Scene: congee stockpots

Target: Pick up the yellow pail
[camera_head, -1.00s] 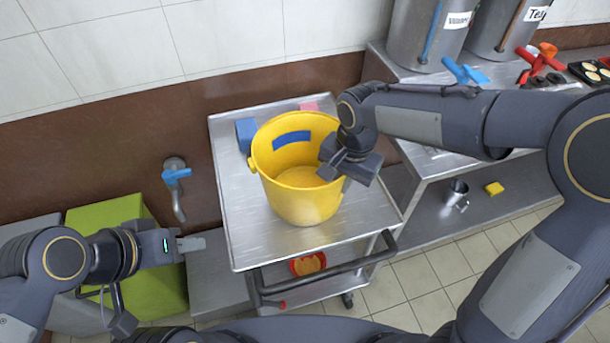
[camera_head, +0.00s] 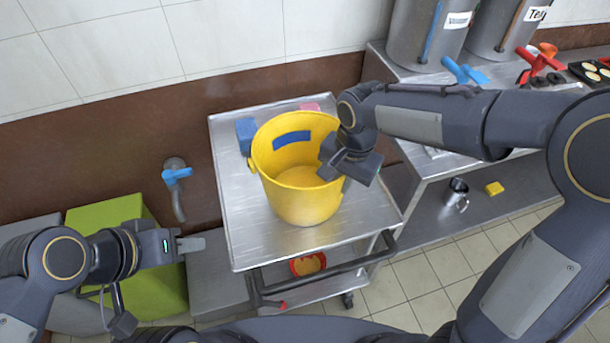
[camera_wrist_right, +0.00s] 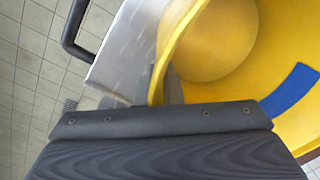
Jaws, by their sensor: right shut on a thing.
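The yellow pail (camera_head: 300,204) stands upright on the metal cart (camera_head: 240,240), with a blue patch on its inner wall. My right gripper (camera_head: 340,168) is at the pail's right rim, shut on its wall. In the right wrist view the pail's wall (camera_wrist_right: 172,45) runs down between the fingers of my right gripper (camera_wrist_right: 165,88). My left gripper (camera_head: 192,245) is left of the cart, apart from the pail. Its fingers look close together, and I cannot tell whether they are fully shut.
A blue block (camera_head: 245,132) and a pink block (camera_head: 310,107) lie on the cart behind the pail. A cart handle (camera_head: 330,272) juts out in front. A green bin (camera_head: 150,285) stands at left. Stockpots (camera_head: 425,35) stand on the counter at right.

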